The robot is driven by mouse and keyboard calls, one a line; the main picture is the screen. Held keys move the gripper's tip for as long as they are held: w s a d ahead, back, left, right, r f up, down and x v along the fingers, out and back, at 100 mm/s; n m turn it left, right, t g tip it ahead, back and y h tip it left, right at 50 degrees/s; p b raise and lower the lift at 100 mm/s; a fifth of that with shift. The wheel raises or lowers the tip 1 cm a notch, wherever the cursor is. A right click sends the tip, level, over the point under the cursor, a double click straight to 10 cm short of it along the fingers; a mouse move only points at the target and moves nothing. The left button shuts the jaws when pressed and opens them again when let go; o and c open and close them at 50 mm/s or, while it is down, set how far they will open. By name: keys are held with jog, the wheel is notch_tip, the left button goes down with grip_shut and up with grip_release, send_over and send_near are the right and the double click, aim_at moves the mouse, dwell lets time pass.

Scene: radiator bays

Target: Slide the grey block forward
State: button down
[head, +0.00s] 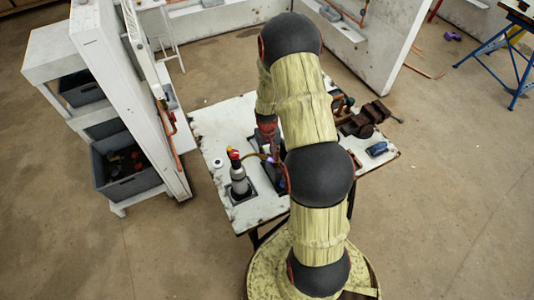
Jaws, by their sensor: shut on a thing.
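My gripper (267,143) is over the worktable, at the end of my yellow-sleeved arm. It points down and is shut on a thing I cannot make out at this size. The fingertips are small and partly hidden by my arm. I cannot clearly pick out a grey block; a dark flat patch (262,184) lies on the table below the gripper, partly behind my arm. A grey bottle torch (239,181) with a red and yellow top stands upright to the left, its thin tube reaching towards the gripper, with a bluish spot at the tube's end.
The pale worktable (209,125) has free room at its left and far side. A dark vise (367,119) and a blue item (377,149) are at its right. A white wall panel (127,95) with copper pipe and a shelf with dark bins (125,174) stand left.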

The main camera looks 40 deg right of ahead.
jog(key=shift+s+a, duration=0.1)
jog(key=shift+s, duration=0.1)
jog(key=c, duration=1.7)
grip_release()
jog(key=shift+s, duration=0.1)
jog(key=shift+o, duration=0.6)
notch_tip(320, 180, up, 12)
jog(key=shift+w, duration=0.2)
jog(key=shift+a, duration=0.1)
